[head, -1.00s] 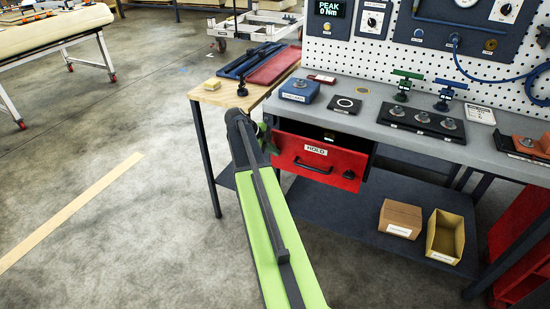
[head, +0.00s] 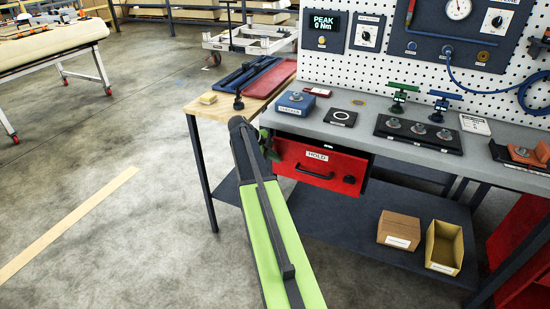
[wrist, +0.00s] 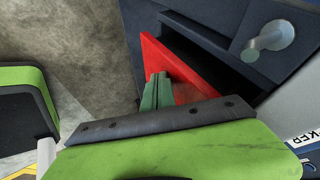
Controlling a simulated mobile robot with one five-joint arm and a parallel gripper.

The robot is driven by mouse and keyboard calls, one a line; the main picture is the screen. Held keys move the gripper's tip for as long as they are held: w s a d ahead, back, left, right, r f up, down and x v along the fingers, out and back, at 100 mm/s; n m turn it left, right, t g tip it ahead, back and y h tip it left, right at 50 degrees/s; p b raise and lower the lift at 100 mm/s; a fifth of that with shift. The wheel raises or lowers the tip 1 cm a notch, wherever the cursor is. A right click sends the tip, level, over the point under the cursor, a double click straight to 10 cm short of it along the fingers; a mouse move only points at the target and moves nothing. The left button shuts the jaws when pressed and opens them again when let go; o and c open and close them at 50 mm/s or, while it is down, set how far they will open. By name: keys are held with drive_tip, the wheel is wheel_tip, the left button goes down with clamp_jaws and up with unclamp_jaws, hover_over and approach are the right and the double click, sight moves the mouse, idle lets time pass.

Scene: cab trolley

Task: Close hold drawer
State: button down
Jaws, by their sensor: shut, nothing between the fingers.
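The hold drawer (head: 345,171) has a red front with a white HOLD label, a black handle and a round black knob. It sits under the left end of the grey bench and sticks out a little, with a dark gap behind its front in the wrist view. My gripper (wrist: 158,92) is shut and empty, its green fingertips at the red drawer front (wrist: 185,65). Whether they touch it I cannot tell. In the head view my wrist hides most of the fingers, which lie at the drawer's left edge.
The grey bench top (head: 365,128) carries a blue box (head: 295,102) and a black fixture plate (head: 418,134). A wooden side table (head: 208,108) stands left of the drawer. A lower shelf holds a cardboard box (head: 399,229) and a yellow bin (head: 444,246).

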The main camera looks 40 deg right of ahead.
drive_tip(key=a+r+p, duration=0.8)
drive_tip(key=a, duration=0.1)
drive_tip(key=shift+a, duration=0.25)
